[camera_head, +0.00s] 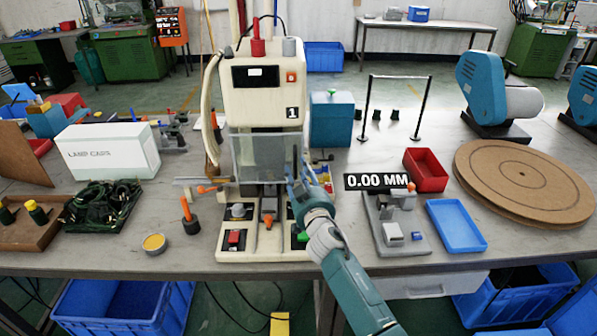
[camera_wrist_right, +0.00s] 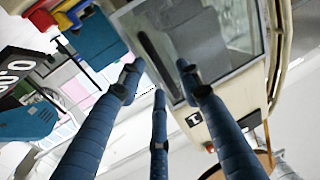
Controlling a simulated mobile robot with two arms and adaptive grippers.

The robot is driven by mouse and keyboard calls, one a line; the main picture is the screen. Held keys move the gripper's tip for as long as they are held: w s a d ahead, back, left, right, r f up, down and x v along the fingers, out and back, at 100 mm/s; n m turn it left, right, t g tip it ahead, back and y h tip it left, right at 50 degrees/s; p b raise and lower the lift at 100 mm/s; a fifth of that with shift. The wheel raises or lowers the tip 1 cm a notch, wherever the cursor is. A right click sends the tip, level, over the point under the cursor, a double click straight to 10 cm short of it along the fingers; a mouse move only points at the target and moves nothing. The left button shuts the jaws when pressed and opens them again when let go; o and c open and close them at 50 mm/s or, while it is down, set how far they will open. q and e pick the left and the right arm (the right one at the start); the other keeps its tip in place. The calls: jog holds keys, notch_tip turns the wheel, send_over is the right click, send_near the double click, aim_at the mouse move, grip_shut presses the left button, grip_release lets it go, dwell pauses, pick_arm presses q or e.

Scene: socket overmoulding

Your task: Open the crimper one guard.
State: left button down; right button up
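Crimper one (camera_head: 262,97) is the cream machine marked "1" at the middle of the table. Its clear guard (camera_head: 255,157) hangs upright across the front of the work area, below the machine head. A dark upright handle bar is at the guard's right side; the guard (camera_wrist_right: 212,38) and handle (camera_wrist_right: 155,62) also show in the right wrist view. My right gripper (camera_head: 298,178) is at that right side, fingers pointing at the handle. In the wrist view its fingers (camera_wrist_right: 158,77) are spread around the handle's line; contact is unclear. My left gripper is out of view.
A 0.00 MM display (camera_head: 378,181), a gauge fixture (camera_head: 392,225), a red tray (camera_head: 426,169) and a blue tray (camera_head: 456,226) lie to the right. A white lamp caps box (camera_head: 107,150) and green cables (camera_head: 102,205) lie left. An orange-tipped tool (camera_head: 187,211) stands left of the base.

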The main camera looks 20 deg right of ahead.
jog(key=shift+w, duration=0.35)
grip_shut()
jog(key=shift+s, duration=0.1)
